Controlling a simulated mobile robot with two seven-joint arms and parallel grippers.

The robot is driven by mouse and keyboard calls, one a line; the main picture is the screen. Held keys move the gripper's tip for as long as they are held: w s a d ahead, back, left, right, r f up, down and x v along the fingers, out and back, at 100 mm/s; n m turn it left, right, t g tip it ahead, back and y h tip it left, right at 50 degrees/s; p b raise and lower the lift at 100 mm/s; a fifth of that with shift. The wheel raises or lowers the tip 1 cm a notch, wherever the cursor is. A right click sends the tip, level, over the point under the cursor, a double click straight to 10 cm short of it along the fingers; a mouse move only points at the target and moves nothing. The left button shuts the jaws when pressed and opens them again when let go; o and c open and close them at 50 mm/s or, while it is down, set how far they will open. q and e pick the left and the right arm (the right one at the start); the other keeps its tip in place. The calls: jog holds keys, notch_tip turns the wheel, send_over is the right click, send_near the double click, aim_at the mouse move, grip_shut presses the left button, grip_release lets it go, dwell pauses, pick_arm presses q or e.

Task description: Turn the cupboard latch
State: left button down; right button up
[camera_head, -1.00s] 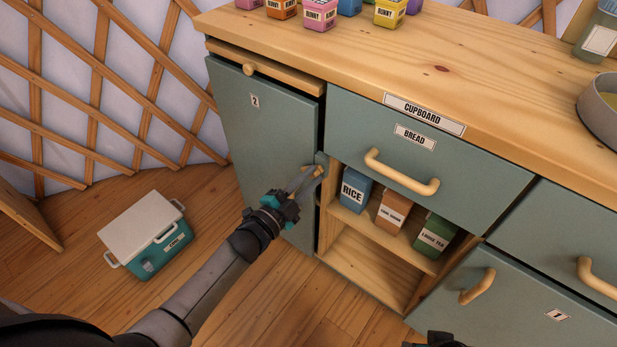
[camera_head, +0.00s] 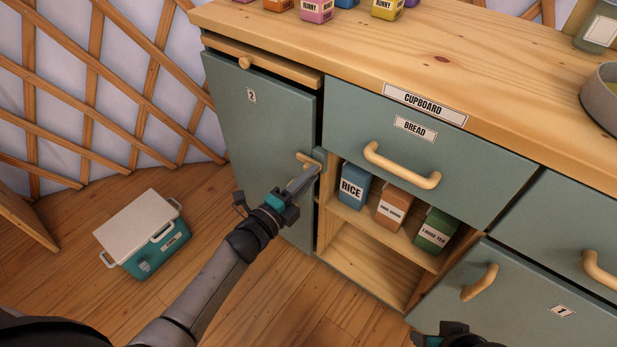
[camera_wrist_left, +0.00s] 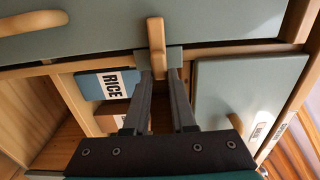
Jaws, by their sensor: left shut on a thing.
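The wooden cupboard latch (camera_head: 304,159) sits on a small grey-green plate beside the right edge of the door marked 2 (camera_head: 262,125). My left gripper (camera_head: 314,171) is at the latch, its fingers shut on it. In the left wrist view the latch (camera_wrist_left: 155,35) is an upright bar, and its lower end lies between the fingertips of the left gripper (camera_wrist_left: 160,74). The fingers hide part of the latch. My right gripper (camera_head: 447,334) shows only partly at the bottom edge of the head view, and its fingers are not clear.
An open shelf (camera_head: 375,262) right of the latch holds boxes, one a blue RICE box (camera_head: 353,186). A cooler (camera_head: 140,235) stands on the floor at left. Small boxes stand on the counter (camera_head: 480,70).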

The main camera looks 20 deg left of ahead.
jog(key=shift+s, duration=0.1)
dwell(0.3)
pick_arm(q)
jog(key=c, duration=0.8)
grip_release()
jog(key=shift+o, duration=0.3)
pick_arm(e)
jog(key=shift+w+r, duration=0.15)
jog(key=shift+w, duration=0.05)
pick_arm(q)
jog(key=shift+s, duration=0.1)
jog(key=p+v, duration=0.4)
jog(key=v, duration=1.1)
pick_arm(e)
notch_tip(320, 180, down, 8)
jog(key=s+g, duration=0.1)
jog(key=s, duration=0.1)
jog(key=shift+s, duration=0.2)
